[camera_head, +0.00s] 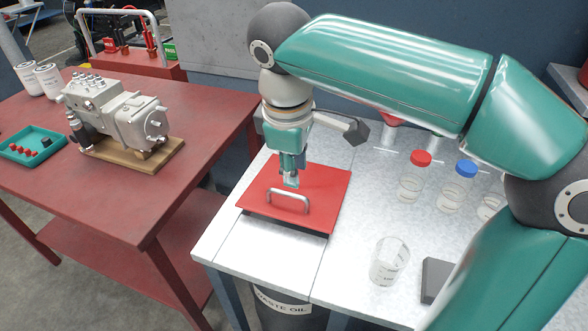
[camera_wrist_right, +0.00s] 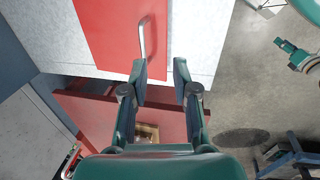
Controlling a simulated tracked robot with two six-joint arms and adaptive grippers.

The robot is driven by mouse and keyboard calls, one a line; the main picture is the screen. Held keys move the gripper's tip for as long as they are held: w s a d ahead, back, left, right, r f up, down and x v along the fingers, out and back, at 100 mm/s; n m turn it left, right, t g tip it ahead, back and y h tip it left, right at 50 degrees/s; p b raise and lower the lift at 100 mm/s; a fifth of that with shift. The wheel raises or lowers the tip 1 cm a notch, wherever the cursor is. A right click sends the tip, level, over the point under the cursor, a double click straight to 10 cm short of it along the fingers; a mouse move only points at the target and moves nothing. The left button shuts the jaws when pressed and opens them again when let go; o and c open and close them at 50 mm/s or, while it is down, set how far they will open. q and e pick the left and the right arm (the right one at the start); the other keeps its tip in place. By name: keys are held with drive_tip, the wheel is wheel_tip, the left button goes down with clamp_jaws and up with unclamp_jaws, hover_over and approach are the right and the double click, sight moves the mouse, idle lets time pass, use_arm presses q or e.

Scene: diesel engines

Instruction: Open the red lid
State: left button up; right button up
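The red lid (camera_head: 328,188) lies flat on the light grey bench, with a dark edge under its front. Its silver handle (camera_head: 288,197) stands up near the lid's front part. My right gripper (camera_head: 290,182) points down just behind and above the handle. In the right wrist view the two fingers (camera_wrist_right: 160,78) are apart with nothing between them.
A waste oil bin (camera_head: 285,305) stands under the bench front. A beaker (camera_head: 390,262), a dark block (camera_head: 437,280), and red-capped (camera_head: 412,177) and blue-capped (camera_head: 457,188) bottles stand right of the lid. A red table (camera_head: 115,205) with an engine part (camera_head: 115,115) is at left.

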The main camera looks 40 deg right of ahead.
drive_tip(key=shift+n, duration=0.5)
clamp_jaws()
drive_tip(key=n+t+h+b, duration=0.2)
drive_tip(key=n+h+b, duration=0.2)
drive_tip(key=n+b, duration=1.15)
approach(292, 207)
drive_tip(key=shift+n, duration=0.65)
drive_tip(key=b+x, duration=0.3)
drive_tip(key=x, duration=0.2)
drive_tip(key=shift+w+d+f, duration=0.1)
drive_tip(key=shift+d+f, duration=0.2)
